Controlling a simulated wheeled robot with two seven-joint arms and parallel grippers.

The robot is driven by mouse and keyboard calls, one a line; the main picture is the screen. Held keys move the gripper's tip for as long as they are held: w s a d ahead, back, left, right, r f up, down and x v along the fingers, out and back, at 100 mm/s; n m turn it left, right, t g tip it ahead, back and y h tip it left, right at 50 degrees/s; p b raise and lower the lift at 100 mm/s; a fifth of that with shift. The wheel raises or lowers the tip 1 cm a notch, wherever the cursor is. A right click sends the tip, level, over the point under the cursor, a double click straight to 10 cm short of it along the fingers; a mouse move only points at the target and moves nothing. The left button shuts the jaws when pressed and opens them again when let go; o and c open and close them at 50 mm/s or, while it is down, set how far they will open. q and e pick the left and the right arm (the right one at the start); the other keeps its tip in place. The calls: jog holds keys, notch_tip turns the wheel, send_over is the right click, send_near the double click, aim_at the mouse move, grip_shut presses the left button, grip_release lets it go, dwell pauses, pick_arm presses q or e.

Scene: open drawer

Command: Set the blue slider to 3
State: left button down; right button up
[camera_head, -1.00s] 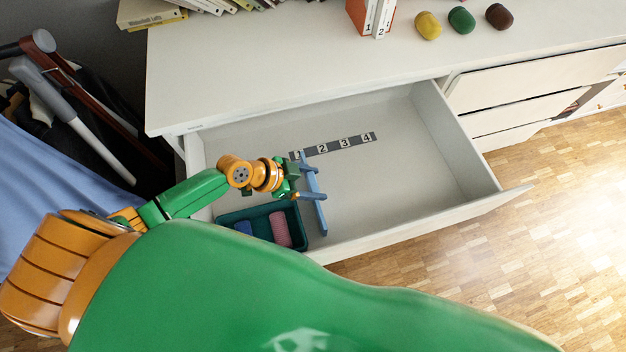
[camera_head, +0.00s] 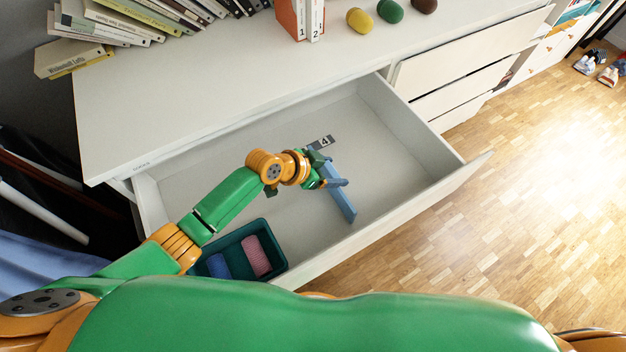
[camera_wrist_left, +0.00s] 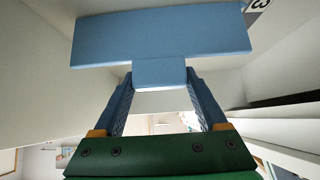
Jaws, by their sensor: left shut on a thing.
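The blue slider (camera_head: 343,200) is a long flat bar standing across the open drawer (camera_head: 390,195). My left gripper (camera_head: 335,184) is shut on its small handle, which shows between the two fingers (camera_wrist_left: 160,92) in the left wrist view. The slider's wide face (camera_wrist_left: 160,38) fills the top of that view. The grey number strip (camera_head: 320,143) lies along the drawer's back; the 4 is readable, and my arm hides the lower numbers. A 3 (camera_wrist_left: 259,5) shows right of the slider in the wrist view. My right gripper is not in view.
A teal tray (camera_head: 283,262) with a blue and a pink item sits in the drawer's front left corner. The drawer floor right of the slider is clear. Books (camera_head: 120,25) and yellow, green and brown objects (camera_head: 390,11) stand on the dresser top.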

pick_arm(q)
grip_release()
jog(key=shift+r, duration=0.2)
jog(key=p+v, duration=0.2)
jog(key=v, duration=0.4)
jog(key=shift+s+a+r, duration=0.15)
jog(key=shift+s+a, duration=0.05)
jog(key=shift+a, duration=0.05)
